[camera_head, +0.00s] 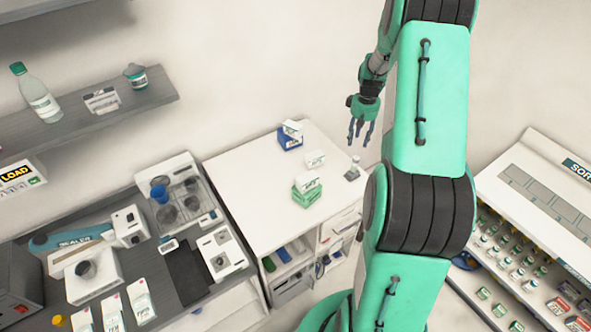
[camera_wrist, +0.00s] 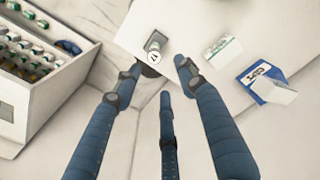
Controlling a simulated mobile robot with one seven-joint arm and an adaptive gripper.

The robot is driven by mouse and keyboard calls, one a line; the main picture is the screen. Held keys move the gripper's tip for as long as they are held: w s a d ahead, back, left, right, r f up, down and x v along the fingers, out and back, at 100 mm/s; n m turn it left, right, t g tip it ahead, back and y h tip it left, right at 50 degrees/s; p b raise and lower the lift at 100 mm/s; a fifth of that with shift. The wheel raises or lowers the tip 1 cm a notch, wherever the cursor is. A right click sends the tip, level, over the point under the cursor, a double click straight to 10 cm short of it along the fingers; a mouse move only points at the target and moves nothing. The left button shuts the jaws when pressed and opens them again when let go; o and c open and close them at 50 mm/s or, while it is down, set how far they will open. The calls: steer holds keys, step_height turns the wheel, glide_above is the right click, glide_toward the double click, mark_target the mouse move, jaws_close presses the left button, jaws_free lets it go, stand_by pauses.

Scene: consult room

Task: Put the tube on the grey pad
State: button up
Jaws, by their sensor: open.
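A flat dark grey pad (camera_head: 188,272) lies on the counter at the lower left, between white devices. The wrist view does not show the pad.
A sorting shelf (camera_head: 535,225) stands right.

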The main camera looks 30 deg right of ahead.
steer(key=s+a+r+n+t+h, duration=0.1)
steer(key=s+a+r+t, duration=0.15)
steer(key=a+r, duration=2.4)
steer(key=s+a+r+t, duration=0.1)
steer(key=s+a+r, duration=0.2)
steer(key=s+a, duration=0.8)
steer(key=s+a+r+n+t+y, duration=0.1)
steer(key=s+a+r+t, duration=0.1)
steer(key=s+a, duration=0.9)
steer(key=shift+v, duration=0.85)
steer(key=shift+w+a+f, duration=0.1)
steer(key=shift+a, duration=0.05)
step_height(320, 180, down, 16)
steer(key=b, duration=1.7)
steer(key=shift+f, duration=0.25)
